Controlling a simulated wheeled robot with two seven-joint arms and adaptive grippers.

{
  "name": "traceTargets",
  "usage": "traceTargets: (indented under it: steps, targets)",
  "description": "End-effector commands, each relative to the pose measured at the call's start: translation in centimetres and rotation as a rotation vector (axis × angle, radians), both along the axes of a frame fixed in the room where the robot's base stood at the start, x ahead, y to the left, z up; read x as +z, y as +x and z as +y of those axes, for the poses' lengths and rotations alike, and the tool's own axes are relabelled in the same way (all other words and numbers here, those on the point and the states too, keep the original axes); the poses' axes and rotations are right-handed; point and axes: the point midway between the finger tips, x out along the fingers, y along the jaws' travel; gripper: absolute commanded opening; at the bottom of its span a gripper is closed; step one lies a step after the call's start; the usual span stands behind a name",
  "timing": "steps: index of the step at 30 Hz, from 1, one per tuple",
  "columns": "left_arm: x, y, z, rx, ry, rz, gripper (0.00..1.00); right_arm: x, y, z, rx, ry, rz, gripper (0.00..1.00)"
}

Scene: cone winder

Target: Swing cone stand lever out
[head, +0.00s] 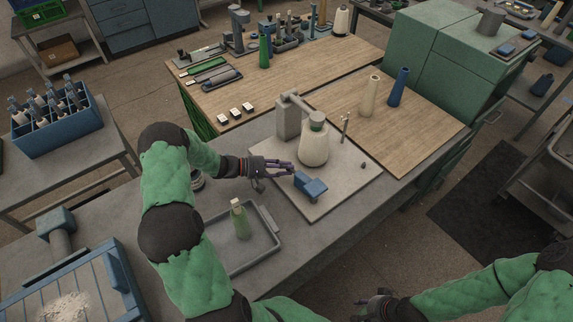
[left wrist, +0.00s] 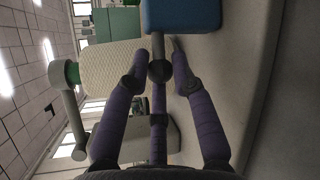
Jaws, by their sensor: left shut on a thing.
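The cone stand has a white yarn cone (head: 314,149) beside a grey post with an overhead arm (head: 287,120), on a pale base plate (head: 318,203). A blue block (head: 311,187) sits in front of the cone. My left gripper (head: 287,168) is between the cone and my arm, close to the blue block. In the left wrist view, its purple fingers close around the lever's round grey knob (left wrist: 160,71), below the blue block (left wrist: 182,14) and beside the cone (left wrist: 108,64). The lever is hidden in the head view. My right gripper (head: 378,304) is low in the head view, away from the stand; its fingers are unclear.
A grey tray (head: 268,247) with a green bottle (head: 240,220) lies left of the stand. A thin upright rod (head: 345,127) stands at the plate's right. A tan cone (head: 370,97) and a blue cone (head: 398,87) stand on the wooden board behind.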

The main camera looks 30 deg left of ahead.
Motion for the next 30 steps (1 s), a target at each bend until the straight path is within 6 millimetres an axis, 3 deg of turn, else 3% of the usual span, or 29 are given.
traceTargets:
  steps: [15, 30]
  targets:
    - [0.0, -2.8, -0.5, 0.362, -0.001, 0.002, 0.00, 0.8, 0.0, 0.0, 0.000, 0.000, 0.000, 0.40]
    - [0.0, -3.4, -0.8, 0.469, -0.001, 0.000, 0.00, 0.8, 0.0, 0.0, 0.000, 0.000, 0.000, 0.40]
